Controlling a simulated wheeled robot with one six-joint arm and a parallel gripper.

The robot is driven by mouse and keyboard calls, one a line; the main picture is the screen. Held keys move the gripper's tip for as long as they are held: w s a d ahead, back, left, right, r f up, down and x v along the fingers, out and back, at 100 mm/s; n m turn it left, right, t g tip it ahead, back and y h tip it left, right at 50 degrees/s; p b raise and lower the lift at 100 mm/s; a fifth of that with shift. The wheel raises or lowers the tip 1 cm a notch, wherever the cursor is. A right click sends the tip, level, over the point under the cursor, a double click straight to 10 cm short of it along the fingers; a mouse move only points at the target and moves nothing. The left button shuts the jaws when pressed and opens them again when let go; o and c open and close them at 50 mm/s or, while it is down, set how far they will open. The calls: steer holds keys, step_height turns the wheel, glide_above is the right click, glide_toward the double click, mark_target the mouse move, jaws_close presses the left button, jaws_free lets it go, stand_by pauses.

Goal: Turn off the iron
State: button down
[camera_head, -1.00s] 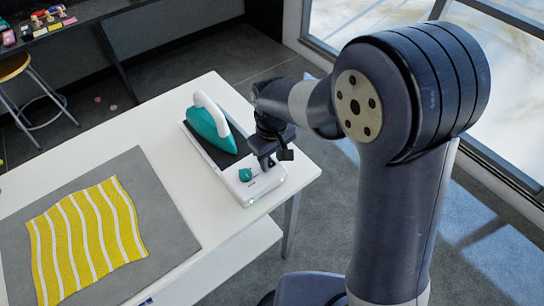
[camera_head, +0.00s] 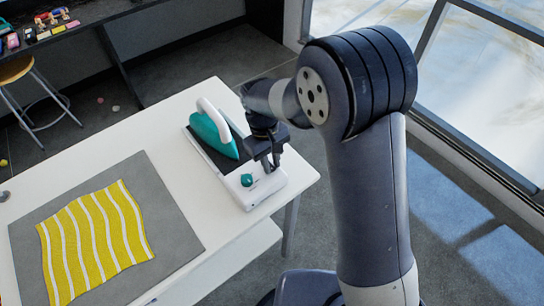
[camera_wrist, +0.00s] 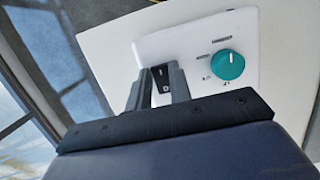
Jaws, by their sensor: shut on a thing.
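The iron (camera_head: 214,133), teal with a white handle, rests on the dark plate of its white station (camera_head: 253,198) on the table. A teal round knob (camera_head: 246,180) sits on the station's front part; the wrist view shows the knob (camera_wrist: 228,65) with small marks around it. A small black switch (camera_wrist: 161,75) is set in the white panel left of the knob in the wrist view. My gripper (camera_head: 270,164) is down at the station, right of the knob. Its fingertips (camera_wrist: 160,72) are shut on the black switch, which they partly hide.
The white table (camera_head: 205,92) also bears a grey mat (camera_head: 170,212) with a yellow and white striped cloth (camera_head: 95,240). A stool (camera_head: 20,75) and a dark workbench (camera_head: 90,22) stand at the back left. Open floor lies behind the table.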

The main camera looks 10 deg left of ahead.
steer(key=shift+w, duration=0.1)
stand_by(0.3)
steer(key=c, duration=1.3)
jaws_free()
steer(key=shift+r, duration=0.1)
steer(key=v, duration=0.7)
steer(key=b+v, duration=0.1)
steer(key=v, duration=0.2)
steer(key=shift+w+a+r, duration=0.15)
steer(key=shift+a+r, duration=0.15)
steer(key=shift+f, duration=0.1)
steer(key=x, duration=0.3)
steer(key=p+x, duration=0.1)
steer(key=x, duration=0.7)
steer(key=shift+d, duration=0.25)
steer(key=shift+b, duration=0.75)
